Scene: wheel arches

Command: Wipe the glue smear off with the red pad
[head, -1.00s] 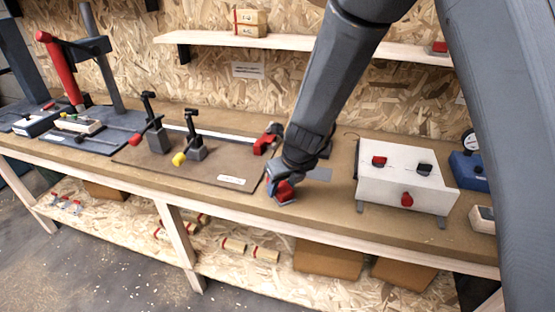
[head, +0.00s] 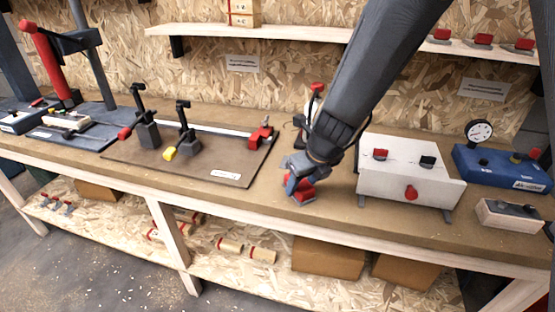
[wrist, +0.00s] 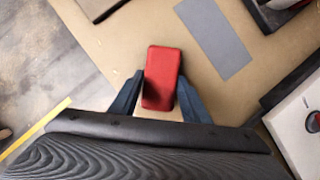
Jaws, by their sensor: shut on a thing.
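My gripper (head: 301,188) is over the front part of the bench, between the brown board and the white box. It is shut on the red pad (wrist: 161,78), which sits between the two blue fingers in the wrist view. The pad also shows at the gripper's tip in the head view (head: 305,188). In the wrist view a flat grey rectangle (wrist: 213,38) lies on the bench ahead and to the right of the pad, apart from it. I cannot make out a glue smear in either view.
The white box (head: 408,175) with red and black knobs stands right of my gripper. The brown board (head: 215,160) with clamps lies to the left. A blue gauge unit (head: 500,167) and a small wooden block (head: 508,215) are farther right. The bench's front edge is close.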

